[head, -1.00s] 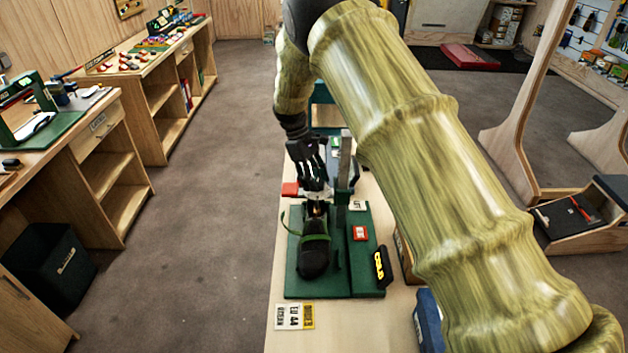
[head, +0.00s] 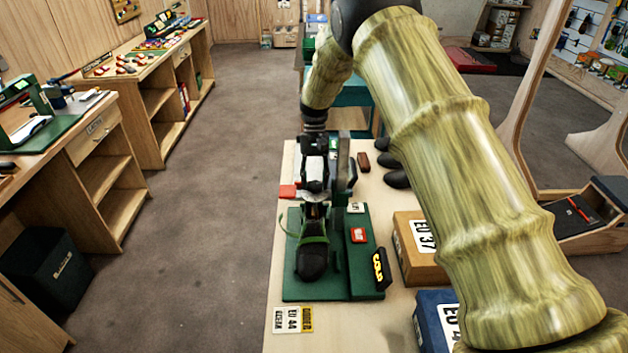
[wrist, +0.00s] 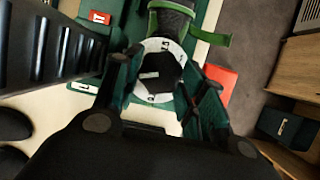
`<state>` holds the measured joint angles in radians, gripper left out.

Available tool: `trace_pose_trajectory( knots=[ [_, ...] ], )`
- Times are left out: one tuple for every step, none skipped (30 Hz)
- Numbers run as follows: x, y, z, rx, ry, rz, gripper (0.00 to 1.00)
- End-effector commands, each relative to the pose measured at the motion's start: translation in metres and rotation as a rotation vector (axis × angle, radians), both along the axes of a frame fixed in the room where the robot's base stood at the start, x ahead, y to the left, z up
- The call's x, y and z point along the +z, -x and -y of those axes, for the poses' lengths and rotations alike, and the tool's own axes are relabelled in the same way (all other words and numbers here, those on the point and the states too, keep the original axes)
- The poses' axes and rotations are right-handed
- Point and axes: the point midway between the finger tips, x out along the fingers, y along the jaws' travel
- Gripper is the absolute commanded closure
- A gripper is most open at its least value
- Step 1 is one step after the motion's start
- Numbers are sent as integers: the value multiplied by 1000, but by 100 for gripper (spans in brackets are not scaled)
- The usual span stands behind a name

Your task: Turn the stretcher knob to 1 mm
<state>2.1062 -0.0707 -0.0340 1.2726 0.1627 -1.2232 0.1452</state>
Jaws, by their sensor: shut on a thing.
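The stretcher is a green base (head: 362,285) on the bench, with a black and green climbing shoe (head: 312,260) on it, toe toward me. Behind the shoe's heel is the stretcher knob, black on a white dial ring with dark marks, seen in the wrist view (wrist: 158,72). My gripper (head: 313,175) is above and behind the heel. In the wrist view my gripper (wrist: 165,90) has a finger on each side of the knob and is shut on it. The dial's numbers are too small to read, and the fingers hide part of the ring.
A red block (head: 287,191) lies left of the knob and a red tag (head: 358,235) sits on the base. A yellow-lettered black plate (head: 380,268) stands at the right. Boxes marked EU 37 (head: 420,250) and EU 4-something (head: 437,318) stand to the right. Label cards (head: 293,319) lie in front.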

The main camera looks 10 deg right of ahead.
Motion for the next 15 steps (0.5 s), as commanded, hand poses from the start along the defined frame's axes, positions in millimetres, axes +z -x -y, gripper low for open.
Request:
trace_pose_trajectory(
  knots=[
    [-1, 1, 1, -44, -2, -2, 83],
    [-1, 1, 2, -68, -2, -2, 83],
    [-1, 1, 2, -100, -1, -2, 83],
    [-1, 1, 2, -125, -1, -2, 83],
    [-1, 1, 2, -147, -1, -2, 83],
    [-1, 1, 2, -176, -1, -3, 83],
    [-1, 2, 2, -196, -1, -3, 83],
    [-1, 2, 3, -215, 0, -2, 83],
    [-1, 2, 3, -241, 0, -2, 83],
    [-1, 2, 3, -259, 0, -2, 83],
    [-2, 2, 3, -274, -1, -3, 83],
    [-2, 2, 3, -294, 0, -3, 83],
    [-2, 2, 3, -306, 0, -3, 83],
    [-2, 2, 4, -319, 1, -3, 83],
    [-2, 2, 4, -334, 0, -3, 83]
  ],
)
